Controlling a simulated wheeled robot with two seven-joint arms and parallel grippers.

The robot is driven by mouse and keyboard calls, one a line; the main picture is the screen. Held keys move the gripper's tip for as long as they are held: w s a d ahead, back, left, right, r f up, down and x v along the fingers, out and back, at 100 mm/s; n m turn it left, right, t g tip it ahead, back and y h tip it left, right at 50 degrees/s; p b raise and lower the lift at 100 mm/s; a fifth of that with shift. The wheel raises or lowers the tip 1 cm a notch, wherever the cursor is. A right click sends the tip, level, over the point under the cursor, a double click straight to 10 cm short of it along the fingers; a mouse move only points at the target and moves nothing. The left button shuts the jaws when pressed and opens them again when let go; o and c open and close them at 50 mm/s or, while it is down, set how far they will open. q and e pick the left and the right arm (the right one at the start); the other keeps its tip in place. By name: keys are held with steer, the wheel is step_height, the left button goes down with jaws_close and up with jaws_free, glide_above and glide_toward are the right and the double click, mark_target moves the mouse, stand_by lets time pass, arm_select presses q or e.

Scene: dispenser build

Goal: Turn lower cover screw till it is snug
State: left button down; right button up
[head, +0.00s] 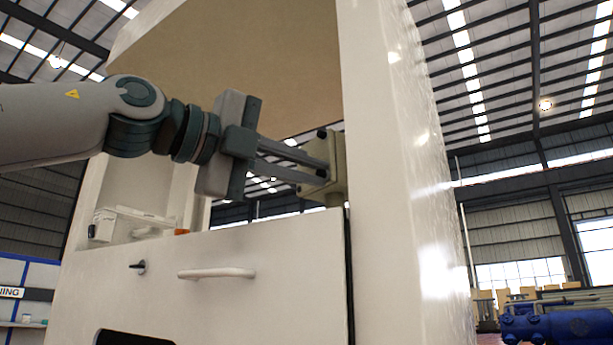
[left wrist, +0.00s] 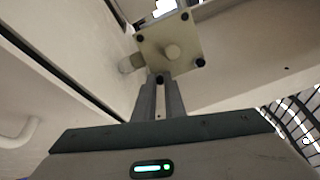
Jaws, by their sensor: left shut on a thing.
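A beige square cover (head: 338,165) with dark screws at its corners sits on the inner face of the right-hand upright of a white cabinet. It shows in the left wrist view (left wrist: 178,38) with a round knob in its middle. My left gripper (head: 319,171) reaches in from the left, with its long fingers close together at the lower cover screw. In the left wrist view the fingertips (left wrist: 160,80) meet at this dark lower screw (left wrist: 159,78), shut on its head. How far the screw is seated cannot be told. My right gripper is not in view.
The cabinet's front door (head: 210,300) with a white handle (head: 217,273) and a small dark knob (head: 138,266) lies below my left arm. The white upright (head: 385,200) stands right of the cover. A short beige cylinder (left wrist: 131,63) juts from the cover's side.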

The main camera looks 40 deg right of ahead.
arm_select(q)
steer(key=m, duration=0.4)
steer(key=shift+m+b, duration=0.3)
steer(key=shift+b, duration=0.05)
steer(key=m, duration=0.4)
steer(key=shift+d+m, duration=0.1)
steer(key=shift+m, duration=0.2)
steer(key=m, duration=0.3)
steer(key=shift+m, duration=0.3)
steer(key=m+p, duration=0.1)
steer(key=m, duration=0.3)
steer(key=shift+f, duration=0.1)
steer(key=shift+m, duration=0.3)
steer(key=c, duration=1.8)
jaws_free()
steer(key=shift+a, duration=0.2)
